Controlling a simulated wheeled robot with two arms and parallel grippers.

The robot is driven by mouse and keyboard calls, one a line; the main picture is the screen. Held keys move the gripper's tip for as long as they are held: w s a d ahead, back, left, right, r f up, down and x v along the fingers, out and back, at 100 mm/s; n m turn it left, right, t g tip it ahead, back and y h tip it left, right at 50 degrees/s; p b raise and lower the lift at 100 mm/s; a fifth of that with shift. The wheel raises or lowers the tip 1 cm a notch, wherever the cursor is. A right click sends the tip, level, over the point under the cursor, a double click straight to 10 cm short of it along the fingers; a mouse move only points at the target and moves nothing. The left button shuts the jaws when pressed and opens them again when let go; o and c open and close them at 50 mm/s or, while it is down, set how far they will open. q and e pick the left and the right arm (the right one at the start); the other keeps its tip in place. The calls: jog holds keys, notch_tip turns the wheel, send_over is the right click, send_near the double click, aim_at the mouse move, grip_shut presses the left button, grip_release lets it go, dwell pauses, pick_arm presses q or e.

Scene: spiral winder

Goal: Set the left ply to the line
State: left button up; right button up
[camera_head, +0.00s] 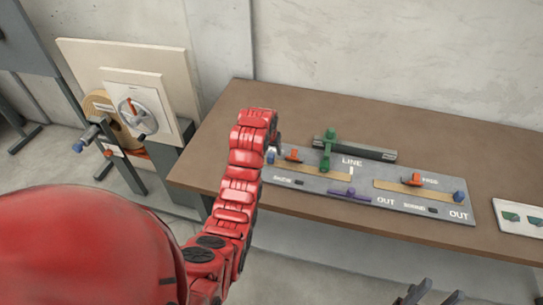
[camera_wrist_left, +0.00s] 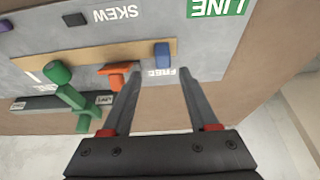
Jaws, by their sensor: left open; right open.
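The left track on the grey panel has a blue knob (camera_head: 271,156) at its left end, beside an orange piece (camera_head: 292,155). In the left wrist view the blue knob (camera_wrist_left: 162,55) sits on the tan strip (camera_wrist_left: 110,56), just beyond and between the open, empty fingers of my left gripper (camera_wrist_left: 162,72). A green LINE plate (camera_wrist_left: 218,7) lies past the strip's end there. In the head view my left gripper (camera_head: 276,145) is partly hidden by my red arm, over the panel's left end. My right gripper (camera_head: 434,292) is open at the bottom edge, away from the panel.
A green lever (camera_head: 328,141) stands at the panel's back beside a dark bar (camera_head: 368,149). A purple piece (camera_head: 348,195) lies at the front. The right track has an orange piece (camera_head: 415,179) and blue knob (camera_head: 459,197). The brown table (camera_head: 440,130) behind is clear.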

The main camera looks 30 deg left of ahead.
pick_arm(q)
jog(key=p+v, duration=0.9)
jog(key=v, duration=0.1)
jog(key=shift+s+r, duration=0.2)
jog(key=shift+r, duration=0.15)
jog(key=shift+d, duration=0.1)
